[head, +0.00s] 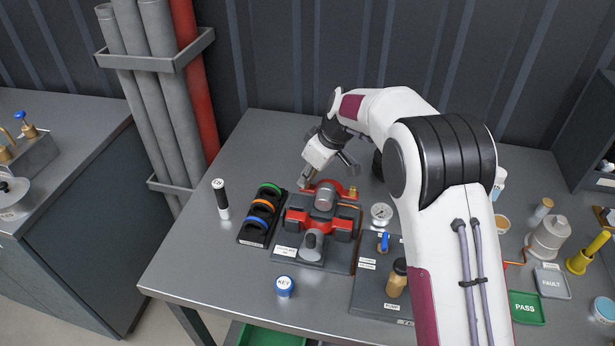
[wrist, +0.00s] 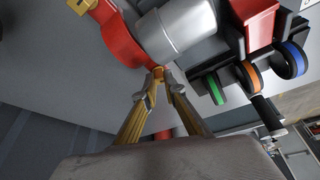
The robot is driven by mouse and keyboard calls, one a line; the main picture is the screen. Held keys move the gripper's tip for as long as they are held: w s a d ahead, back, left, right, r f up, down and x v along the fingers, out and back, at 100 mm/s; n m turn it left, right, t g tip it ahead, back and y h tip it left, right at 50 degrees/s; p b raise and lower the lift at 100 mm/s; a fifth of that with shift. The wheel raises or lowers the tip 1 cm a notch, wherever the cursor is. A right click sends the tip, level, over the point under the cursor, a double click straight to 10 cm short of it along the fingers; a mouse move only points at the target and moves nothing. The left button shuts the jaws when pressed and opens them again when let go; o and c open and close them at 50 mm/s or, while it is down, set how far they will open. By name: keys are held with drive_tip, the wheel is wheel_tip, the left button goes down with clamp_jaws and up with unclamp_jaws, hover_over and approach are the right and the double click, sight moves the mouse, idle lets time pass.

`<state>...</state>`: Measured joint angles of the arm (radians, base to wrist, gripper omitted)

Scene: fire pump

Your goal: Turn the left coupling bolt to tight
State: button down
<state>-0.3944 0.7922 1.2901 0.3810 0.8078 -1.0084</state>
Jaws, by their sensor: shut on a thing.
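The fire pump (head: 318,215) is a red and grey unit on a dark plate, with a red coupling (head: 331,184) at its back around a grey cylinder (wrist: 178,28). The left coupling bolt (wrist: 158,73) is a small brass piece at the edge of the red flange in the wrist view. My gripper (wrist: 160,82) is shut on it, with both fingertips against its sides. In the head view my gripper (head: 305,182) reaches down at the coupling's left and mostly hides this bolt. The other brass bolt (head: 353,192) stands at the coupling's right. No tightness mark is readable.
A black rack (head: 253,238) with green, orange and blue rings stands close left of the pump, beside a black-and-white cylinder (head: 221,198). A gauge (head: 381,213) and a dark plate with a bottle (head: 397,278) are at right. The table's back left is clear.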

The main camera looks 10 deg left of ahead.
drive_tip(key=shift+m, duration=0.6)
drive_tip(key=shift+s+m+t+h, duration=0.15)
drive_tip(key=shift+m+t+h, duration=0.5)
drive_tip(key=shift+m, duration=1.05)
drive_tip(key=shift+s+a+m+t+h, duration=0.1)
drive_tip(key=shift+m+t+h, duration=0.2)
drive_tip(key=shift+m, duration=0.8)
drive_tip(key=shift+a+m+t+h, duration=0.15)
drive_tip(key=shift+m+h, duration=0.2)
drive_tip(key=shift+m, duration=0.75)
drive_tip(key=shift+m+h, duration=0.8)
drive_tip(key=shift+m, duration=1.3)
drive_tip(key=shift+a+f+m+h, duration=0.1)
drive_tip(key=shift+m+h, duration=0.3)
drive_tip(key=shift+m, duration=0.75)
drive_tip(key=shift+a+m+h, duration=0.1)
drive_tip(key=shift+m+h, duration=0.3)
drive_tip(key=shift+m, duration=1.05)
drive_tip(key=c, duration=2.1)
unclamp_jaws()
drive_tip(key=shift+d, duration=0.1)
